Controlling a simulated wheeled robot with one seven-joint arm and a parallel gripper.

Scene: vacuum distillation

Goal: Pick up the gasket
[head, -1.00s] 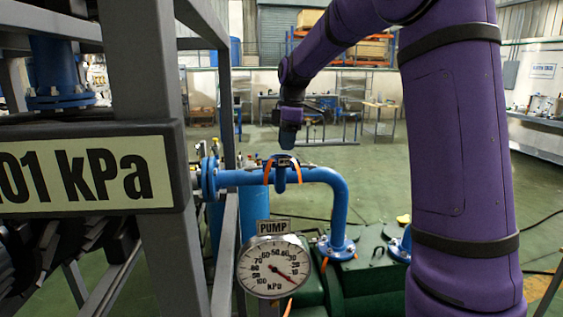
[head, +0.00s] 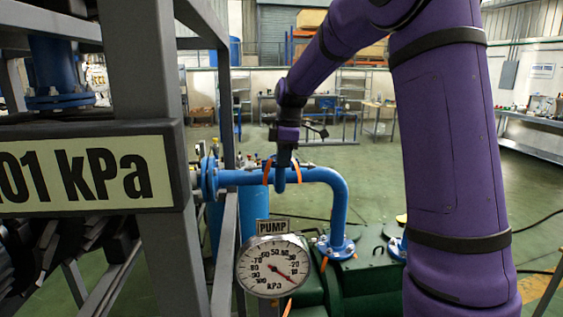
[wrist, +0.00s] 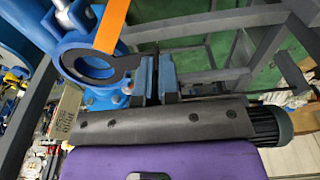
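A dark flat ring, which looks like the gasket (wrist: 122,73), lies on a round blue seat in the wrist view. An orange strap (wrist: 112,25) crosses close to it. My gripper (wrist: 156,78) is just right of the ring, its two blue-padded fingers a narrow gap apart. In the head view my gripper (head: 284,161) points down at the top of the blue pipe (head: 318,175). The gasket is hidden there behind the gripper.
A grey frame (head: 150,120) with a kPa display (head: 85,172) stands at the left. A round pump gauge (head: 272,267) is below the pipe, with green machinery (head: 370,275) to its right. Open green floor (head: 350,165) lies behind.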

